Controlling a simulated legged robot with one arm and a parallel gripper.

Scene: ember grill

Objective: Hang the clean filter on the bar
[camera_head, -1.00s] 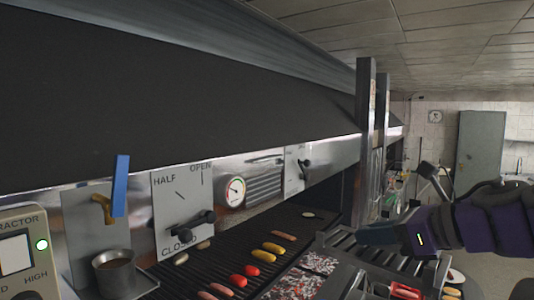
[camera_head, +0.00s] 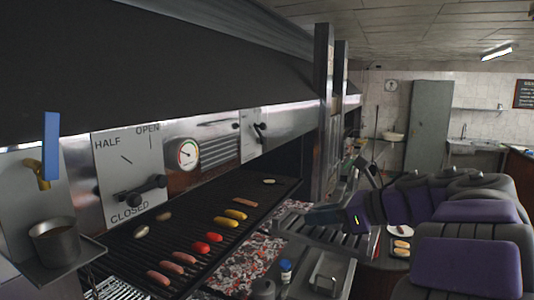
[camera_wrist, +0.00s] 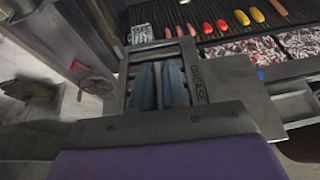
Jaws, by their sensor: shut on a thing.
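A grey slatted metal panel, which looks like the filter (camera_head: 345,238), is beside my gripper (camera_head: 318,214) at the grill's front right in the head view. In the wrist view the two pointed fingers of my gripper (camera_wrist: 160,85) are close together over the slatted frame of the filter (camera_wrist: 187,58). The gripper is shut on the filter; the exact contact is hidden. I cannot pick out the bar with certainty in either view.
The grill (camera_head: 200,255) carries sausages and peppers beneath the dark hood (camera_head: 150,85). An upright post (camera_head: 323,110) stands at the grill's far end. A damper panel (camera_head: 128,175) and a cup (camera_head: 55,245) are at left. A metal tray (camera_head: 328,272) and small bottle (camera_head: 286,270) are in front.

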